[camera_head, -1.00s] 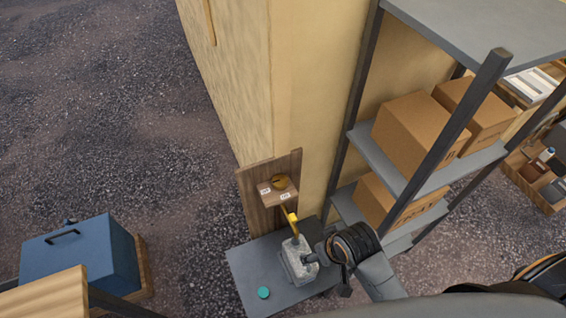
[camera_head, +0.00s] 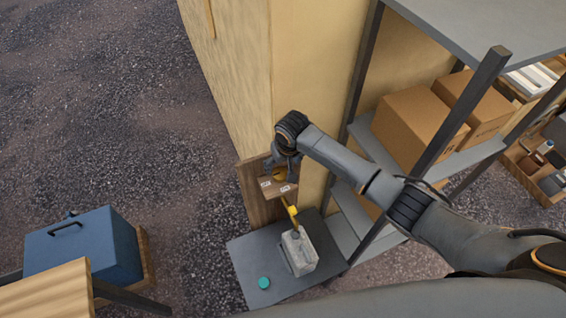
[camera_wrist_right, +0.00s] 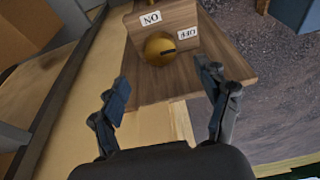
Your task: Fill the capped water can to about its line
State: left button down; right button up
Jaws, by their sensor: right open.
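A pale grey can (camera_head: 298,252) stands on the grey bench under a yellow-tipped tap spout (camera_head: 292,212). Its line and water level are too small to make out. A teal cap (camera_head: 264,283) lies on the bench beside the can. Above, a round brass knob (camera_wrist_right: 160,49) sits on a wooden box between ON and OFF labels; a dark mark on it lies on the side toward OFF. My right gripper (camera_head: 279,164) is at the knob, which it partly hides in the head view. In the wrist view the right gripper (camera_wrist_right: 163,76) is open, its fingers either side of the knob and apart from it.
The wooden backboard (camera_head: 255,188) is fixed at the wall corner. A metal shelf with cardboard boxes (camera_head: 417,125) stands to the right, close to my right arm. A blue cooler (camera_head: 85,252) is at the left. The bench (camera_head: 250,256) has bare room left of the can.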

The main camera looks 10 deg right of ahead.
aim_at(281, 174)
jog(key=shift+w+f, duration=0.1)
jog(key=shift+f, duration=0.3)
jog(key=b+x, duration=0.7)
jog(key=x, duration=0.2)
jog(key=c, duration=1.2)
jog(key=shift+c, duration=0.2)
